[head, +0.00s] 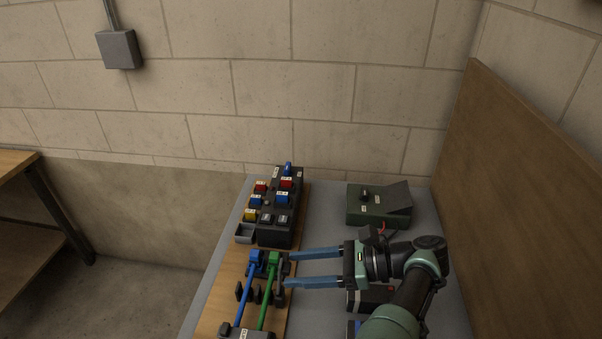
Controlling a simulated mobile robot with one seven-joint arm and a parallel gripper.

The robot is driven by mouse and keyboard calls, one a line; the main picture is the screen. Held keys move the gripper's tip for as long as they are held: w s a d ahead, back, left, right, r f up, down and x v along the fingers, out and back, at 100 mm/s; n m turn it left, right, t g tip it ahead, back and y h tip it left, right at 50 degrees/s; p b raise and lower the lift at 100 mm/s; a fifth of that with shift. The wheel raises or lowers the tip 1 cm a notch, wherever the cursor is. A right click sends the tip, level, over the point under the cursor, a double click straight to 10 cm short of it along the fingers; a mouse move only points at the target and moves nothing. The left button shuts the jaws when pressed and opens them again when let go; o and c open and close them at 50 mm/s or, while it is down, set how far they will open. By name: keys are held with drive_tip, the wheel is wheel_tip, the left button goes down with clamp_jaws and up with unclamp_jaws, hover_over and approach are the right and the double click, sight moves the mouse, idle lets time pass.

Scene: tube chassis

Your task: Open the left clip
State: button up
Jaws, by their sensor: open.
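A blue tube (246,302) and a green tube (267,304) run side by side along the wooden board, topped by a blue end piece (256,258) and a green end piece (274,259). Small dark clip parts stand around them; the left clip (240,292) is at the blue tube and the right clip (278,297) at the green one. They are too small to tell whether they are open or shut. My gripper (288,269) comes from the right, its two blue fingers spread apart and empty, with its tips just right of the green end piece.
A black block with red, blue and yellow labelled pieces (282,205) stands behind the tubes, beside a small grey tray (245,234). A green box (368,206) sits at the back right. A tall wooden panel (510,220) bounds the right side.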

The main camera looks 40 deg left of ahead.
drive_tip(key=b+v, duration=0.7)
drive_tip(key=shift+w+d, duration=0.1)
idle(0.5)
